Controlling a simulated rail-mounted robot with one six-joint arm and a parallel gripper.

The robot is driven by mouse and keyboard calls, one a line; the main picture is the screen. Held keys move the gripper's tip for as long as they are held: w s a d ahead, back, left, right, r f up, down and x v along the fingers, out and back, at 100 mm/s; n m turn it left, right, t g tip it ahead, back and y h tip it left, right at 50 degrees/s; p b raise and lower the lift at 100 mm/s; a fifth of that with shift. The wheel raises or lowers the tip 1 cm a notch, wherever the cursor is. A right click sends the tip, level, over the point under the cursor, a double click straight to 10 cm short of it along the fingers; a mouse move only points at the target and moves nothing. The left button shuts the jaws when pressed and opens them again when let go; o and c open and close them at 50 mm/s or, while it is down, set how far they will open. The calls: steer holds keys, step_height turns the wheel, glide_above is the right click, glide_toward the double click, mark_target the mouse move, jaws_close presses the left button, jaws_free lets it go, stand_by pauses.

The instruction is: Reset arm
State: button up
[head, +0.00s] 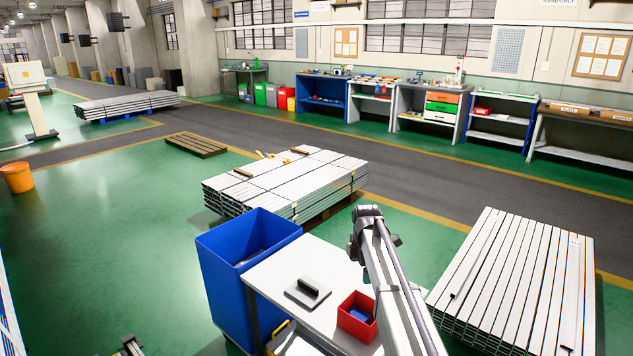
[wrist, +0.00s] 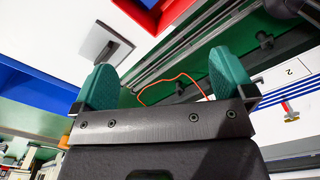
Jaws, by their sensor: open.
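My gripper (wrist: 166,78) shows in the wrist view with its two teal fingers wide apart and nothing between them. Beyond the fingers lie grey rails, a thin orange cable (wrist: 172,80) and green floor. In the head view my arm rises from the bottom edge to a bent joint; the gripper itself cannot be made out there.
A white table (head: 292,262) carries a grey plate with a black handle (head: 308,288) and a red bin (head: 357,318). A blue container (head: 240,262) stands left of it. Metal profiles are stacked behind (head: 290,185) and at right (head: 520,280). Green floor at left is open.

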steer(key=s+m, duration=2)
steer(key=s, duration=1.2)
steer(key=shift+s+d+m, duration=0.15)
steer(key=shift+d+m, duration=0.15)
steer(key=shift+d, duration=0.05)
